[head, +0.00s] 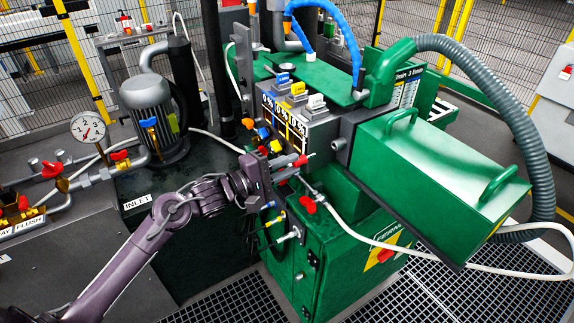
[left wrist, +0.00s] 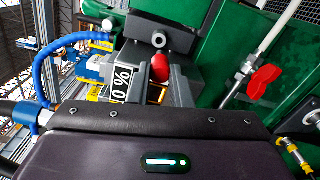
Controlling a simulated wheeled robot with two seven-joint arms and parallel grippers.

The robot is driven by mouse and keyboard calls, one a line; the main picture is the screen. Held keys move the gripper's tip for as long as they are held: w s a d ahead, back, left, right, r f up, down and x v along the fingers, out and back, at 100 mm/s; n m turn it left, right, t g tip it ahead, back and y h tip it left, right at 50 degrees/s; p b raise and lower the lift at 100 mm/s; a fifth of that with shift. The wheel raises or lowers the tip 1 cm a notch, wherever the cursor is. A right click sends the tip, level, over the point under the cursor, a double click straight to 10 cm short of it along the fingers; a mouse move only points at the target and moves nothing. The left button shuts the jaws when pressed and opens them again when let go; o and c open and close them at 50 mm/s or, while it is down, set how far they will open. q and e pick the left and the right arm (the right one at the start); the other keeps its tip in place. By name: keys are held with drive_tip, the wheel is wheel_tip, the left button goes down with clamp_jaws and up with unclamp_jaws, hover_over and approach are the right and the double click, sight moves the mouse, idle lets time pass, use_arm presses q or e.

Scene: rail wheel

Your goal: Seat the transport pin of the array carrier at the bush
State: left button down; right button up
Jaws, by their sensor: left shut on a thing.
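My left gripper (head: 284,168) is at the front of the green machine, below its labelled valve block. It is shut on a red-ended pin (head: 299,161), which lies roughly crosswise in the head view. In the left wrist view the pin's rounded red end (left wrist: 160,68) shows between the fingers. Just beyond it is a grey round bush (left wrist: 158,41) with a dark hole, on a dark block. The red end appears apart from the bush, but the depth between them is hard to judge. The pin's other end is hidden by the gripper. My right gripper is out of view.
The valve block (head: 291,118) with coloured tags is close above the gripper. A red butterfly handle (head: 308,205) and a white hose (head: 352,232) are close below right. A green box (head: 440,180) with handles juts out at right. Open grating lies in front.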

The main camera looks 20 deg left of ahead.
sight(305, 158)
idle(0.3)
use_arm(q)
drive_tip(key=p+x, duration=0.3)
drive_tip(key=shift+r, duration=0.15)
drive_tip(key=shift+w+d, duration=0.45)
drive_tip(key=shift+w, duration=0.15)
drive_tip(key=shift+w+d, duration=0.1)
idle(0.5)
drive_tip(key=shift+p, duration=0.55)
